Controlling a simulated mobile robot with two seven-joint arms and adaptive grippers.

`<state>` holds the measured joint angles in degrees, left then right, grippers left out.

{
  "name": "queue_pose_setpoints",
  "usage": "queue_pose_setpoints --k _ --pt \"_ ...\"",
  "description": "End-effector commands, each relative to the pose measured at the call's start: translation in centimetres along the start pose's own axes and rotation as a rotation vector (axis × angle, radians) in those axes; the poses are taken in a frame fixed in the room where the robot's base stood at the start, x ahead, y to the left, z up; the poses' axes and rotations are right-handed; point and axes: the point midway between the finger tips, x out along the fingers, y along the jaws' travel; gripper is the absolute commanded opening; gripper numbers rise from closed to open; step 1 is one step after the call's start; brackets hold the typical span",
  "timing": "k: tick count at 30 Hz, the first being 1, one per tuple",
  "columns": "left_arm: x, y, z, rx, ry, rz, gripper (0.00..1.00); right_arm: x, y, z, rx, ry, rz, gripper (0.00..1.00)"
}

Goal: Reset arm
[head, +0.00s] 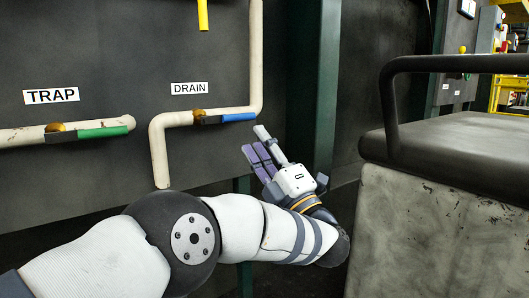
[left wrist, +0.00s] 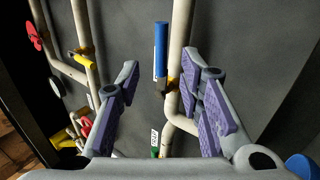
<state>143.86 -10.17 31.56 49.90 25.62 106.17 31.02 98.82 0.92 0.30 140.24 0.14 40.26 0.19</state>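My left gripper (head: 262,150) is at the middle of the head view, in front of the dark panel and just below and right of the DRAIN valve. In the left wrist view its two purple-padded fingers (left wrist: 160,100) are spread apart with nothing between them. The blue valve handle (head: 238,117) lies level along the pale DRAIN pipe, and it also shows in the left wrist view (left wrist: 161,50) beyond the fingertips. The gripper looks apart from the handle. My right gripper is not in either view.
A green-handled valve (head: 103,132) sits on the TRAP pipe (head: 22,136) at the left. A yellow handle (head: 203,15) hangs above DRAIN. A grey block with a black rail (head: 450,63) stands close on the right. A dark green post (head: 327,80) rises behind the gripper.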

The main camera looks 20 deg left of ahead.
Motion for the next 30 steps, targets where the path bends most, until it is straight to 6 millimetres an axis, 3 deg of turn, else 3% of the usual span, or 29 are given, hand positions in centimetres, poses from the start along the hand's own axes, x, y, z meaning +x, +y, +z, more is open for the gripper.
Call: queue_pose_setpoints --k 3,6,14,17,20,23,26,30 --pt "-2.1 0.0 0.0 0.000 -0.001 -0.001 0.34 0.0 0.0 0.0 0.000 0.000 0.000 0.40" --pt "-2.9 0.0 0.0 0.000 0.000 -0.001 0.34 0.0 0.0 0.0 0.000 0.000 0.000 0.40" --pt "-3.1 0.0 0.0 0.000 0.001 -0.001 0.34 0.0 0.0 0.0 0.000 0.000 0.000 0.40" --pt "-3.9 -1.3 0.4 0.031 -0.043 -0.015 0.34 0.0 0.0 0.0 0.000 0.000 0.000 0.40" --pt "-7.5 -6.4 1.6 0.161 -0.227 -0.076 0.34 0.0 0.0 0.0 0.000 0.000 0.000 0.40" --pt "-14.0 -13.8 1.8 0.347 -0.498 -0.172 0.34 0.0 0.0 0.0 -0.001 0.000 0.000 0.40" --pt "-21.1 -20.5 -0.2 0.520 -0.755 -0.274 0.34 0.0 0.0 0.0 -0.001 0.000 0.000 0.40" --pt "-31.5 -27.8 -6.2 0.732 -1.096 -0.425 0.34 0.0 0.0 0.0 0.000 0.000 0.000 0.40"
